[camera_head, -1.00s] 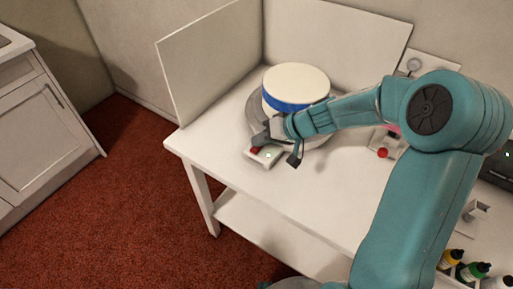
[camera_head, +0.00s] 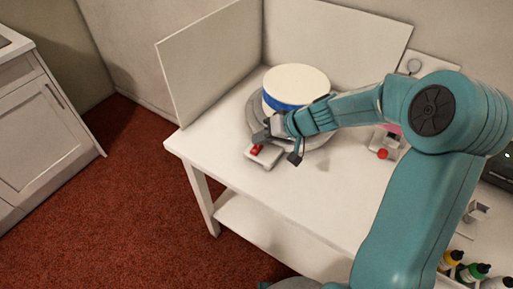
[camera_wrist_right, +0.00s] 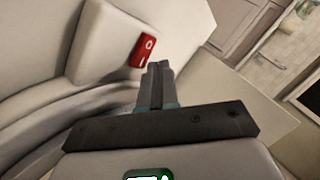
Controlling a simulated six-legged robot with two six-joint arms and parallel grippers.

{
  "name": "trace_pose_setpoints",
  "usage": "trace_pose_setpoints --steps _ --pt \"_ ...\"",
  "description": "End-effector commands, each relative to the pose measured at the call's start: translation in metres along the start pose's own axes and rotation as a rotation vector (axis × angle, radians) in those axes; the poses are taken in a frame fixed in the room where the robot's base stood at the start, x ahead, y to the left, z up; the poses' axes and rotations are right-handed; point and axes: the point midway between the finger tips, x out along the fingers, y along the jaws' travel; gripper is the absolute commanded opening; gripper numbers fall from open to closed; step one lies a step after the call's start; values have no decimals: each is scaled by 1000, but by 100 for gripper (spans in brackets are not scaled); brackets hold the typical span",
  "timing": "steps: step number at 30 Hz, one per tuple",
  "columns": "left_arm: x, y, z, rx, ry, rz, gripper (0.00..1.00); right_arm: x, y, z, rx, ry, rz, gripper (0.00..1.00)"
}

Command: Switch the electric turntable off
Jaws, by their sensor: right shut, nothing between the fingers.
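The electric turntable (camera_head: 252,113) is a grey round base with a plate, near the back left of the white table. A white cake with a blue band (camera_head: 297,82) stands on it. Its white control box (camera_head: 271,158) sticks out in front and carries a red rocker switch (camera_head: 257,149). I see no green light on the box now. My left gripper is out of view.
White panels (camera_head: 212,60) stand behind and left of the turntable. Another device with a red knob (camera_head: 383,154) is to the right, partly behind my arm. Several small bottles (camera_head: 472,272) stand at the lower right. The table's front middle is clear.

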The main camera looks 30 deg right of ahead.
Motion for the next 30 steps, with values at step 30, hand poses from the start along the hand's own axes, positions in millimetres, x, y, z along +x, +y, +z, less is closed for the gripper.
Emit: trace_pose_setpoints --steps 30 --pt "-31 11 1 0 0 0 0 -34 -25 -25 0 0 0 0"
